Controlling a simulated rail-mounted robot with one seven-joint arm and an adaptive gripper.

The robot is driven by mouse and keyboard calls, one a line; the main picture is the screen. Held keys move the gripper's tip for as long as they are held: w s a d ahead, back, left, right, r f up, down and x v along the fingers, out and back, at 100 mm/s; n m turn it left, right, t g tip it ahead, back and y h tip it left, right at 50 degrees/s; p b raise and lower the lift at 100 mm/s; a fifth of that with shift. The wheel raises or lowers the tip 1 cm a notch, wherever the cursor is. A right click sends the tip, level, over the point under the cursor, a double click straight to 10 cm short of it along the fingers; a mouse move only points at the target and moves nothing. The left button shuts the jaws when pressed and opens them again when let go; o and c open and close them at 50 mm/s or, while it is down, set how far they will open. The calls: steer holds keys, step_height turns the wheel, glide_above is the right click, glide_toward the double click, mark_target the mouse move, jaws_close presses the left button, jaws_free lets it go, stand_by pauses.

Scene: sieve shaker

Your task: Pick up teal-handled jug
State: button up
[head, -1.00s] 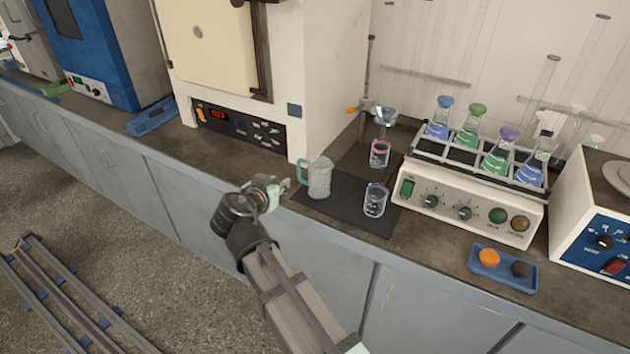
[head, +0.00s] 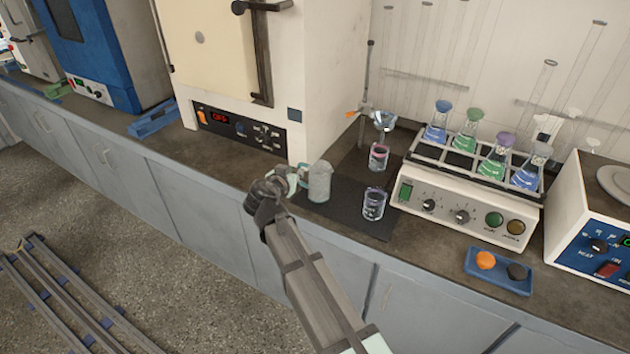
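The teal-handled jug (head: 319,183) stands upright on a black mat (head: 347,217) near the counter's front edge. It has a clear, frosted-looking body, and its teal handle faces left. My gripper (head: 296,179) is at the handle side of the jug, at about handle height. The gripper overlaps the handle in this view, so much of the handle is hidden. The fingers are too small and covered to show whether they are open or closed on it.
A beaker (head: 374,204) stands right of the jug, with another beaker (head: 378,157) behind under a funnel. A shaker with several flasks (head: 468,200) stands further right. A blue tray (head: 499,271) lies at the front. A large oven (head: 238,130) rises behind left.

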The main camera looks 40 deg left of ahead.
mark_target(298, 169)
steer(key=p+x, duration=0.1)
steer(key=x, duration=0.3)
steer(key=shift+w+p, duration=0.1)
steer(key=shift+p, duration=0.25)
steer(key=shift+w+a+f, duration=0.1)
steer(key=shift+w+f, duration=0.2)
steer(key=shift+c, duration=0.4)
jaws_close()
steer(key=shift+r, duration=0.25)
